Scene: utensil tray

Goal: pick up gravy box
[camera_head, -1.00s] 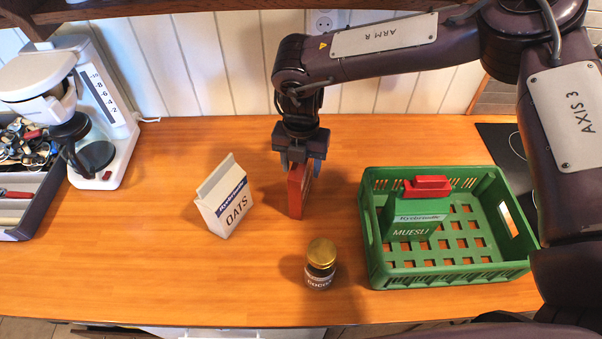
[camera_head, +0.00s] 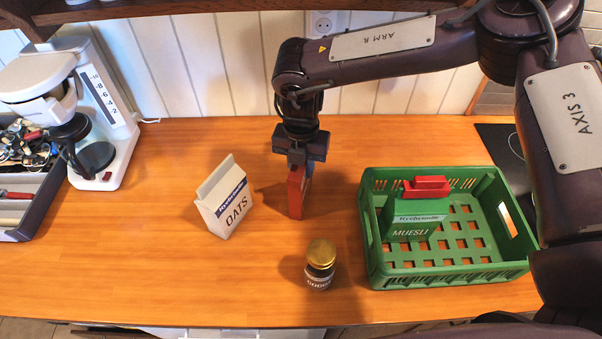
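A thin red box (camera_head: 296,197), which I take to be the gravy box, stands upright on the wooden counter between the oats carton and the green crate. Its front label cannot be read from here. My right gripper (camera_head: 299,166) reaches down from above and its fingers are closed in around the top of the box. The gripper hides the top of the box. The bottom of the box appears to rest on the counter. My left gripper is not in view.
A white oats carton (camera_head: 225,199) stands to the left. A cocoa jar (camera_head: 320,268) with a gold lid stands in front. The green crate (camera_head: 447,275) at right holds a green muesli box (camera_head: 412,222). A coffee maker (camera_head: 112,120) and utensil tray (camera_head: 40,212) are at far left.

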